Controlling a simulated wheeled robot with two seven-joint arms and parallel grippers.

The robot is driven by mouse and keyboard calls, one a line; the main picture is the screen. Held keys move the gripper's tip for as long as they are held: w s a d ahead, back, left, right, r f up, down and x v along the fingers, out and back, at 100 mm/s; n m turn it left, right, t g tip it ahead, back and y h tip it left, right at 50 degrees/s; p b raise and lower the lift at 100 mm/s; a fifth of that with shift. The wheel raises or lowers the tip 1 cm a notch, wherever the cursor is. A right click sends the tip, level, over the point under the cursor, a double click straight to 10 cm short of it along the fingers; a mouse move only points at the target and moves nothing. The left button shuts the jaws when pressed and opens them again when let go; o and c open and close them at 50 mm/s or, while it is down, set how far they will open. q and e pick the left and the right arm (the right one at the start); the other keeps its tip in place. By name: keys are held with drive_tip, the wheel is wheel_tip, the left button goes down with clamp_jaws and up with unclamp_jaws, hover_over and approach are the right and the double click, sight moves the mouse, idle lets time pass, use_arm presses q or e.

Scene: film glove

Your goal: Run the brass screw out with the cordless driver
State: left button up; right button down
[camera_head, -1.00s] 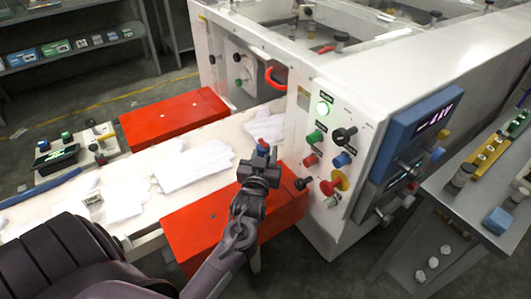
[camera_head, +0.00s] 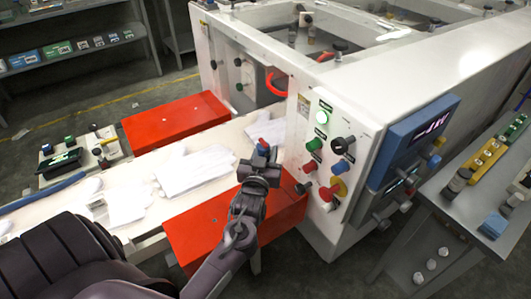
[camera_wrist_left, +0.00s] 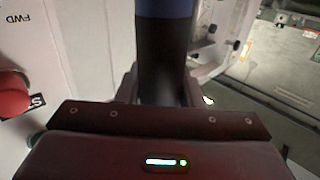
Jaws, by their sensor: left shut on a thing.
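My left gripper (camera_head: 261,160) is above the red block in front of the machine, left of its control panel. It is shut on a black-and-blue cylindrical tool, possibly the cordless driver. Only the tool's small blue and reddish end (camera_head: 262,148) shows above the gripper in the head view. In the left wrist view the tool's black body (camera_wrist_left: 164,60) stands between the fingers, with a blue band at the top edge. I cannot make out a brass screw in either view. My right gripper is out of view.
The white machine's panel (camera_head: 325,160) has knobs, buttons and a lit green lamp (camera_head: 322,117), close to the right of my gripper. White gloves (camera_head: 195,165) lie on the pale belt (camera_head: 145,160). Red blocks (camera_head: 175,120) (camera_head: 200,235) flank it. A side table (camera_head: 445,195) stands right.

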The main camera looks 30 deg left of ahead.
sight(264, 151)
use_arm(q)
drive_tip(key=shift+r+p, duration=1.45)
drive_tip(key=shift+r, duration=0.4)
drive_tip(key=shift+s+d, duration=0.1)
drive_tip(key=shift+d, duration=0.05)
drive_tip(key=s+d+r+m+t+h, duration=0.1)
drive_tip(key=s+d+r+m+h, duration=0.15)
drive_tip(key=s+d, duration=0.5)
drive_tip(key=s+d+r+m+h, duration=0.2)
drive_tip(key=s+d+h, duration=0.2)
drive_tip(key=s+d, duration=0.35)
drive_tip(key=w+a+n+y+p, duration=0.1)
drive_tip(key=w+a+y+p, duration=0.1)
drive_tip(key=w+a, duration=0.3)
drive_tip(key=w+a+f+n+y+p, duration=0.1)
drive_tip(key=w+a+y+p, duration=0.1)
drive_tip(key=w+a, duration=0.2)
drive_tip(key=w+a+f+n+g+y+p, duration=0.1)
drive_tip(key=w+a+y+p, duration=0.1)
drive_tip(key=w+a, duration=0.3)
drive_tip(key=shift+w+a+n+p, duration=0.35)
drive_tip(key=shift+w+p, duration=0.05)
drive_tip(key=shift+p, duration=0.15)
drive_tip(key=shift+w+a+f+y, duration=0.2)
drive_tip(key=shift+w+a+y, duration=0.1)
drive_tip(key=shift+y, duration=0.05)
